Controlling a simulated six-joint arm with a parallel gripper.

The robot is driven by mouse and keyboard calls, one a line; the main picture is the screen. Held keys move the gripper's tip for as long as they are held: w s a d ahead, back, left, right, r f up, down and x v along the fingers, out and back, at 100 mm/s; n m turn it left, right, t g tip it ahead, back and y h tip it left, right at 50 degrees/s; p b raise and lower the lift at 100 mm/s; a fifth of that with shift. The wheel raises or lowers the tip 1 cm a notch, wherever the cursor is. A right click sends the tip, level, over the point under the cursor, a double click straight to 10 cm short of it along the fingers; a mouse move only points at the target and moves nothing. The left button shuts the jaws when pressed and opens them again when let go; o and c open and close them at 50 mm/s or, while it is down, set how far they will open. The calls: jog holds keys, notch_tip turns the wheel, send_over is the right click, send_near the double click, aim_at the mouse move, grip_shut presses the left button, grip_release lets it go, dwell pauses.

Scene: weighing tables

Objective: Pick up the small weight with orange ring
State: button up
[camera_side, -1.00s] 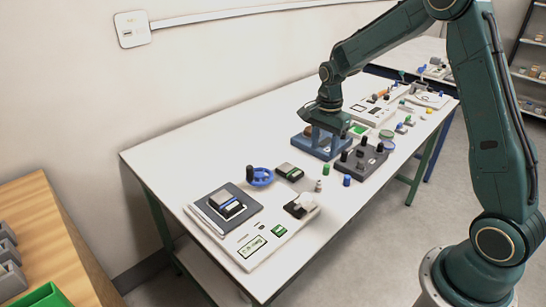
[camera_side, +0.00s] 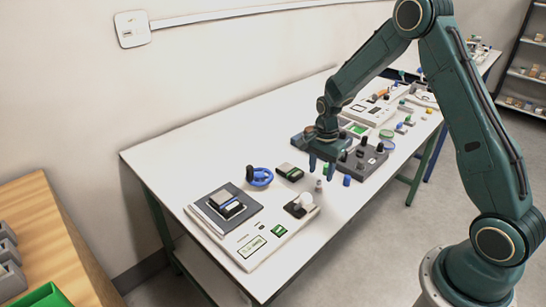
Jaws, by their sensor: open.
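My gripper (camera_side: 321,171) points down with its blue fingers apart, low over the front part of the white table. A small grey weight (camera_side: 318,186) stands upright just below and in front of the fingertips. A green piece (camera_side: 326,168) shows between the fingers, and a small blue cylinder (camera_side: 347,181) stands to their right. I cannot make out an orange ring on any of these small pieces. An orange item (camera_side: 383,93) lies far back on the table, too small to identify.
A blue ring-shaped piece (camera_side: 260,177) and a dark box (camera_side: 289,172) lie to the left. A scale (camera_side: 247,240) fills the near end. The table's left rear part is clear.

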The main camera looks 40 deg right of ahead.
aim_at(319, 181)
jog(key=shift+f, duration=0.1)
jog(key=shift+a+f, duration=0.1)
jog(key=shift+f, duration=2.4)
grip_shut()
